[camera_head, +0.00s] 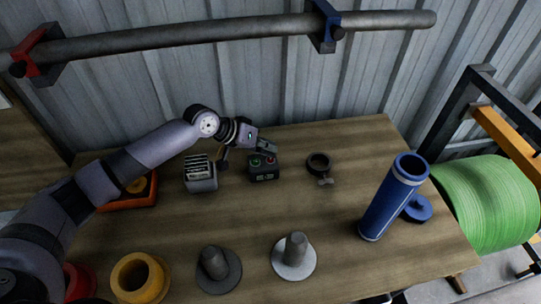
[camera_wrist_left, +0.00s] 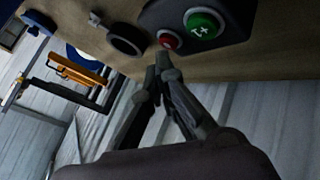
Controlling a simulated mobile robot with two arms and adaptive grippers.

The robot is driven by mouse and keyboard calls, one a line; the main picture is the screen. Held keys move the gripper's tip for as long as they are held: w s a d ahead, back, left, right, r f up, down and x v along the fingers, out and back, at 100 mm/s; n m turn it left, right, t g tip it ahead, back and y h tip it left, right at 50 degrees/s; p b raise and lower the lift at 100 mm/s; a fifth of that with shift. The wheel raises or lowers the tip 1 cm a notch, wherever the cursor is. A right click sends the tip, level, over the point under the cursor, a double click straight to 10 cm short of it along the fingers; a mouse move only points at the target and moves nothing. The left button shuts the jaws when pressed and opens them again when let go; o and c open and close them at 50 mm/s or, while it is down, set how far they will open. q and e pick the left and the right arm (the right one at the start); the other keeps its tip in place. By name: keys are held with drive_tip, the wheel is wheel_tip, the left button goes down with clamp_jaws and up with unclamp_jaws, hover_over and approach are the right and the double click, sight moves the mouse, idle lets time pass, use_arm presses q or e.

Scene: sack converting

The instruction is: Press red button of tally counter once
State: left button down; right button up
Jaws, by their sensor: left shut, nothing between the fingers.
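The tally counter (camera_head: 264,174) is a small dark box on the wooden table, with a green button (camera_head: 255,161) and a red button (camera_head: 270,160) on top. In the left wrist view the red button (camera_wrist_left: 168,40) and the larger, marked green button (camera_wrist_left: 204,24) show clearly on the dark counter body (camera_wrist_left: 238,30). My left gripper (camera_head: 271,150) is shut and empty, at the back side of the counter close to the red button. In the left wrist view its fingertips (camera_wrist_left: 162,62) appear just short of the red button; contact cannot be told. My right gripper is out of view.
A grey slotted box (camera_head: 201,178) stands left of the counter and a dark ring (camera_head: 318,163) lies to its right. A blue cylinder (camera_head: 392,199) stands further right. Spools (camera_head: 140,278) and flanged pegs (camera_head: 294,256) stand in front. A grey pipe (camera_head: 220,31) runs behind.

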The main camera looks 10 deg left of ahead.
use_arm(q)
drive_tip(key=shift+r, duration=0.3)
wheel_tip(320, 180, up, 5)
drive_tip(key=p, duration=0.5)
drive_tip(key=shift+r, duration=0.1)
idle(0.7)
